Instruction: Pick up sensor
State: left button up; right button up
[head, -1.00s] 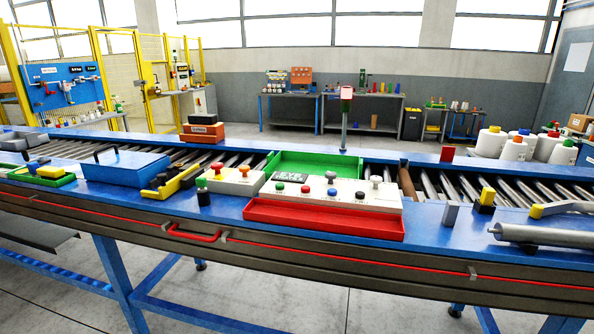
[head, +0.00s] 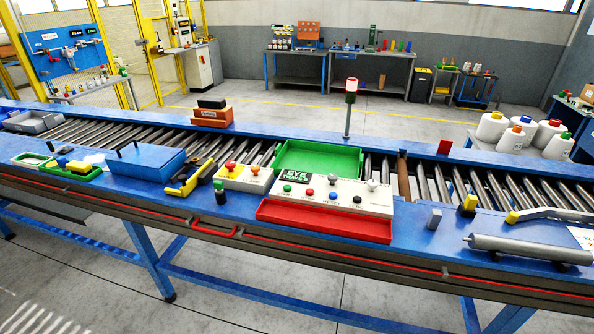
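No part is clearly labelled as a sensor, and I cannot tell which one it is. Small candidates on the blue conveyor frame at the right are a yellow-topped black part (head: 468,205) and a grey upright block (head: 434,219). A small black cylinder with a green top (head: 220,191) stands left of the control panel. A post with a red-and-white head (head: 351,92) rises behind the green tray (head: 318,159). Neither of my grippers shows in the head view.
The control panel (head: 335,194) with coloured knobs sits behind a red tray (head: 322,221). A blue box (head: 146,161) and a yellow-black tool (head: 188,180) lie left. A grey cylinder (head: 528,248) lies at the front right. White bobbins (head: 491,127) stand behind the conveyor.

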aim_at(470, 202)
jog(key=z, duration=1.25)
